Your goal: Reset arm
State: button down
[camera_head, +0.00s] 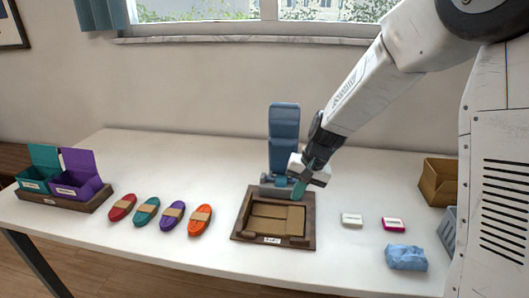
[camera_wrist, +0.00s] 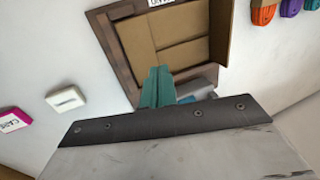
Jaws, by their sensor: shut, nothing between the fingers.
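My gripper (camera_head: 299,188) is shut and empty, its teal fingers together above the back right edge of a brown wooden tray (camera_head: 239,226). A brown cardboard box (camera_head: 265,219) with its flaps spread lies in the tray. A blue stand (camera_head: 284,140) rises behind the tray, partly hidden by my gripper.
Red (camera_head: 122,207), teal (camera_head: 146,211), purple (camera_head: 172,215) and orange (camera_head: 200,219) cord bundles lie left of the tray. Teal and purple bins (camera_head: 82,185) stand far left. A white block (camera_head: 352,220), a pink block (camera_head: 393,224) and a blue crumpled packet (camera_head: 406,257) lie right. A cardboard box (camera_head: 439,181) stands far right.

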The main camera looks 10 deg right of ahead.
jog(key=s+d+r+n+h, duration=0.1)
jog(key=s+r, duration=0.4)
jog(key=s, duration=0.5)
jog(key=s+d+r+n+h, duration=0.1)
jog(key=s+d+r, duration=0.3)
jog(key=s, duration=0.7)
jog(key=s+d+r+n+h, duration=0.1)
jog(key=s+d+r, duration=0.2)
jog(key=s+r, duration=0.4)
jog(key=s, duration=0.3)
jog(key=shift+s+r+n+t, duration=0.15)
jog(key=shift+s+n+t, duration=0.1)
jog(key=shift+n+t, duration=0.05)
jog(key=shift+d, duration=0.15)
